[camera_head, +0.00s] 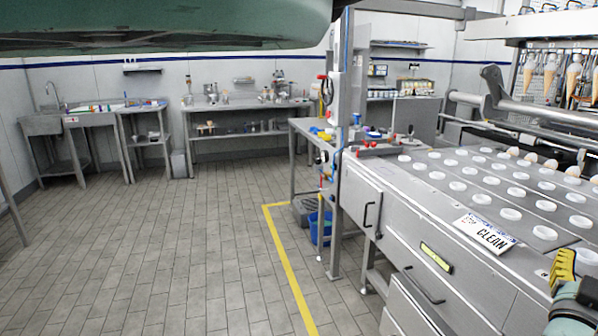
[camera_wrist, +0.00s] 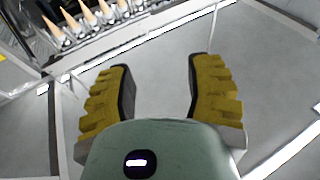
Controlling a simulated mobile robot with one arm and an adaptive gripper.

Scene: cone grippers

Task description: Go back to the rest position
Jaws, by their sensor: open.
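My gripper (camera_wrist: 160,75) shows in the wrist view with its two yellow ridged fingers spread wide apart. Nothing is between them. Grey floor or panel surface lies beyond the fingertips. In the head view, part of my gripper shows at the lower right edge, with a yellow finger (camera_head: 563,268) beside the front of the steel counter (camera_head: 470,262). The rest of the gripper is cut off by the frame there.
White round holders (camera_head: 510,214) stand in rows on the counter, some at the back with cones. Cones (camera_head: 575,78) hang at the upper right. Tiled floor (camera_head: 160,240) on the left is clear, and a blue bin (camera_head: 322,228) stands below the worktable.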

